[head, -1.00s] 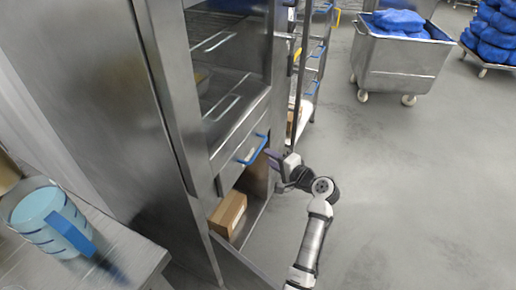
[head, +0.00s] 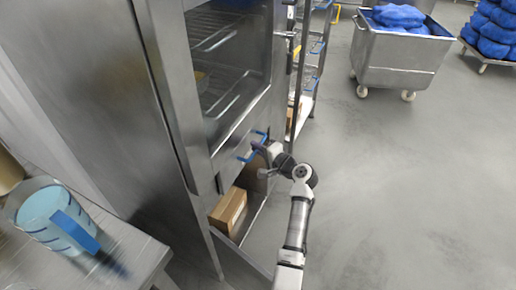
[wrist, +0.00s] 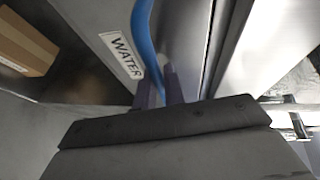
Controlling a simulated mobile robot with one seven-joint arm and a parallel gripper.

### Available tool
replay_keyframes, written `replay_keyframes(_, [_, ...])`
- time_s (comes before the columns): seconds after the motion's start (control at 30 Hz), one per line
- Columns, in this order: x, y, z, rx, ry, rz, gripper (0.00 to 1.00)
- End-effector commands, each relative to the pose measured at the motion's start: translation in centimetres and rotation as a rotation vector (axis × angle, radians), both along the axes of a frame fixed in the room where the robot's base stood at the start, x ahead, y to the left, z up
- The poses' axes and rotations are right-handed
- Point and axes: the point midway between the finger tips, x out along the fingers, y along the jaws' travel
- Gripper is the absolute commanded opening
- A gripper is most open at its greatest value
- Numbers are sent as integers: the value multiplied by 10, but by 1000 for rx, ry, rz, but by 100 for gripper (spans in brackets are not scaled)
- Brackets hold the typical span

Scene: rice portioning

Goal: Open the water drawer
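The water drawer (head: 229,176) is a steel drawer front low in the tall cabinet, with a blue bar handle (head: 250,150). In the wrist view its white label (wrist: 122,55) reads "WATER", and the blue handle (wrist: 144,40) runs down between my purple fingertips. The drawer looks closed. The inside of the drawer is hidden.
A cardboard box (head: 228,210) sits in the open compartment below the drawer. A glass-fronted chamber (head: 228,60) with racks is above. A jug (head: 52,218) stands on a table at left. A steel cart (head: 398,55) stands back right. The floor at right is clear.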

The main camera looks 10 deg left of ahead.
Motion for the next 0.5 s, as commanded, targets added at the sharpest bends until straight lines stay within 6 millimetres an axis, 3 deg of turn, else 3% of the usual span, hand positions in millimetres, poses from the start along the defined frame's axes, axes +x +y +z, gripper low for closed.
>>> replay_keyframes(0.37, [0, -2, 0, 1, 1, -1, 0])
replay_keyframes(0.5, [-2, -14, -1, 0, 0, -3, 0])
